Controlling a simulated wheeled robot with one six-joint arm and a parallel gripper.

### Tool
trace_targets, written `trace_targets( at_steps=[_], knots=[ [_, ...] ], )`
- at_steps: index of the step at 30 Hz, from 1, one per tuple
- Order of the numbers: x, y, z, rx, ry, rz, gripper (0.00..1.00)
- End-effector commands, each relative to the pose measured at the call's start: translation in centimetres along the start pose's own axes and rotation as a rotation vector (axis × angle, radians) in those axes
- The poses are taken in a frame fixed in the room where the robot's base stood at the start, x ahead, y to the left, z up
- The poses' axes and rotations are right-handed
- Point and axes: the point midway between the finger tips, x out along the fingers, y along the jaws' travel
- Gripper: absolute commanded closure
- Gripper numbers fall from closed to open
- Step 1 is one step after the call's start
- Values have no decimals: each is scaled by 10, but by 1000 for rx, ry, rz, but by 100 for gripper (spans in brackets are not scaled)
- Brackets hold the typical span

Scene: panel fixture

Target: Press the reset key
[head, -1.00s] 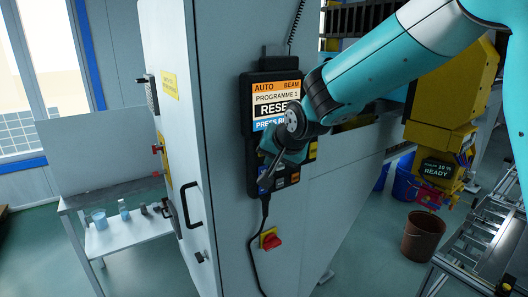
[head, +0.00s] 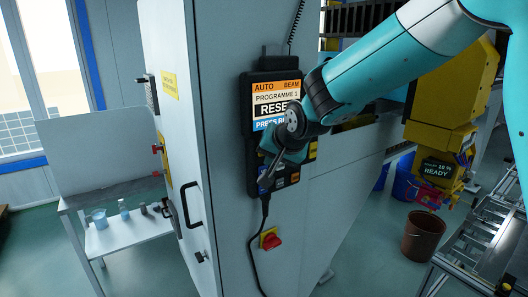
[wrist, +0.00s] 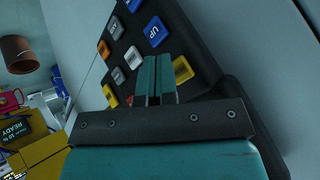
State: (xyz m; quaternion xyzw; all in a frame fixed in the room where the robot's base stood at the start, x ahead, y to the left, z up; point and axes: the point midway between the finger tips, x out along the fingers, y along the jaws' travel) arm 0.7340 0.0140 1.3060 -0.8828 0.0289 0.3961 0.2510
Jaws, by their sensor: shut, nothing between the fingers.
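A dark hand-held control panel (head: 249,150) hangs on the grey cabinet. Its screen (head: 272,105) reads "AUTO", "BEAM", "PROGRAMME 1", "RESE…" and a blue line starting "PRESS R", partly covered by my arm. In the wrist view its keypad shows a blue "UP" key (wrist: 155,31), an orange key (wrist: 103,48), a yellow key (wrist: 182,70) and several pale keys. I cannot read a reset label on any key. My gripper (wrist: 155,62) is shut and empty, its fingertips over the keypad beside the yellow key; contact cannot be told. In the head view my gripper (head: 266,180) covers part of the keys.
A black cable runs down from the panel past a red rotary switch (head: 270,241). The cabinet door handle (head: 192,205) stands out at left. A side table (head: 125,235) holds small containers. A brown bucket (head: 422,236) and a yellow machine head (head: 440,130) are at right.

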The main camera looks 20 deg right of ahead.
Motion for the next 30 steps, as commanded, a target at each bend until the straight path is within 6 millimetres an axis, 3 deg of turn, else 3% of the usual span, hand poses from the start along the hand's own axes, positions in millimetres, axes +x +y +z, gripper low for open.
trace_targets(
  at_steps=[30],
  knots=[
    [6, -5, -4, 0, -1, 1, 100]
  ],
)
